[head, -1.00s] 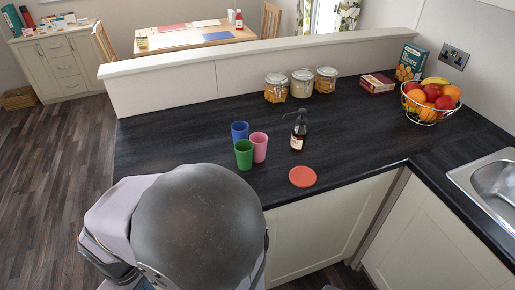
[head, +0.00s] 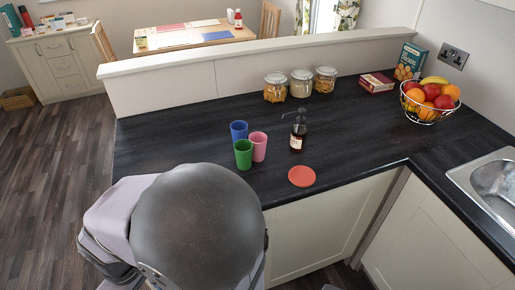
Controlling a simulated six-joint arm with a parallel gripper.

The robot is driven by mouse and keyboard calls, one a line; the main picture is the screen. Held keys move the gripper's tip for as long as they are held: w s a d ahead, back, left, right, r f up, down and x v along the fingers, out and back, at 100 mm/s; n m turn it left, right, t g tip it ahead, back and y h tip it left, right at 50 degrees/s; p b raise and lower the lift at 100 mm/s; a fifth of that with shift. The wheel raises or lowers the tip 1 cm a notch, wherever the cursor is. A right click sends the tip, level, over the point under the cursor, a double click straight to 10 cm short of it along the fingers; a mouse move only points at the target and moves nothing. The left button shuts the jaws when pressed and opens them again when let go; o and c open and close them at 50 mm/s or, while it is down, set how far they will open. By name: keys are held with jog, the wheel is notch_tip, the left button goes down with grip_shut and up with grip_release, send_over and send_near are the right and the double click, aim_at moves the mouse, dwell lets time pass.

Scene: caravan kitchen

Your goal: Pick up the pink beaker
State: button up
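The pink beaker (head: 259,146) stands upright on the dark worktop, in the middle of the head view. A green beaker (head: 243,154) stands close at its front left, and a blue beaker (head: 239,131) stands behind at its left. My gripper is not in view. A large dark rounded part of my own arm fills the lower left of the picture, in front of the beakers.
A dark pump bottle (head: 298,136) stands right of the pink beaker. A round orange-red disc (head: 302,176) lies near the worktop's front edge. Several jars (head: 301,84) line the low back wall. A fruit basket (head: 429,113) and sink (head: 492,182) are at right.

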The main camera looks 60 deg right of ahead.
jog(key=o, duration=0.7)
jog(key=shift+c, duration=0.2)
